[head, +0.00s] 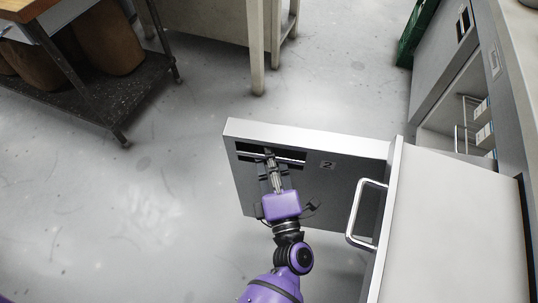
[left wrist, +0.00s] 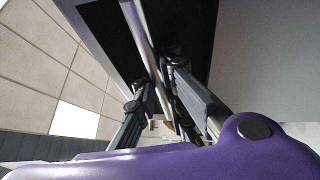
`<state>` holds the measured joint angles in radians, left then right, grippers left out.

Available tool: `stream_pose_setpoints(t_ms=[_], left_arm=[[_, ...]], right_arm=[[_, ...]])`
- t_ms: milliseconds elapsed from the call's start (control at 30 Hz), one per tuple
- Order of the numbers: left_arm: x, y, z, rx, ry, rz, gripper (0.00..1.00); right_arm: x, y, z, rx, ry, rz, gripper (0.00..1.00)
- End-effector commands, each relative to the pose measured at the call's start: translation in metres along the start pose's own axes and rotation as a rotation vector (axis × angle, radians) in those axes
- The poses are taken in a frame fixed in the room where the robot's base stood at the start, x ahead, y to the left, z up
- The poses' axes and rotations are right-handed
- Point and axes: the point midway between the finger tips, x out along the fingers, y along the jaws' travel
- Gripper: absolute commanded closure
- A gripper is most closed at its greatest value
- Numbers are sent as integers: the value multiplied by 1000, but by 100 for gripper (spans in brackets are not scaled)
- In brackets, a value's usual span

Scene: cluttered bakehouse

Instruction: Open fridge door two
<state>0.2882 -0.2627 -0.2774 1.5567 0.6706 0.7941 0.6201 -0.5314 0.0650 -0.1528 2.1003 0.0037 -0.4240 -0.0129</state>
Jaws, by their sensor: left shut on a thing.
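Fridge door two (head: 340,190) is a grey panel with a pale top edge and a small "2" label. It stands open, swung out from the cabinet over the floor. Its bar handle (head: 290,159) crosses a dark recess near the door's free end. My left gripper (head: 268,160) is shut on this handle. In the left wrist view, the handle bar (left wrist: 139,32) runs down between the two fingers (left wrist: 160,100). The exact contact is partly hidden by the fingers. My right gripper is in neither view.
A light-topped unit (head: 455,220) with a silver pull handle (head: 364,212) stands close to the door's right side. Behind it, an open compartment (head: 445,130) holds boxes. A dark-shelved rack (head: 75,95) and a table leg (head: 257,60) stand further back. Floor left of the door is clear.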

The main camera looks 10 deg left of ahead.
Motion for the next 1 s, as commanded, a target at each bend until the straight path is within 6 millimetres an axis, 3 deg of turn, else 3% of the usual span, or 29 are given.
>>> stream_pose_setpoints(t_ms=[167,200,267,633,1000], left_arm=[[0,2,4,2,-8,3,100],[0,2,4,2,-8,3,89],[0,2,4,2,-7,3,82],[-3,0,0,1,-1,1,82],[-56,0,2,1,-3,-4,82]], right_arm=[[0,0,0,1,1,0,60],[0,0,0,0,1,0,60],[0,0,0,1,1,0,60],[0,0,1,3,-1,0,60],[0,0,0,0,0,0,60]])
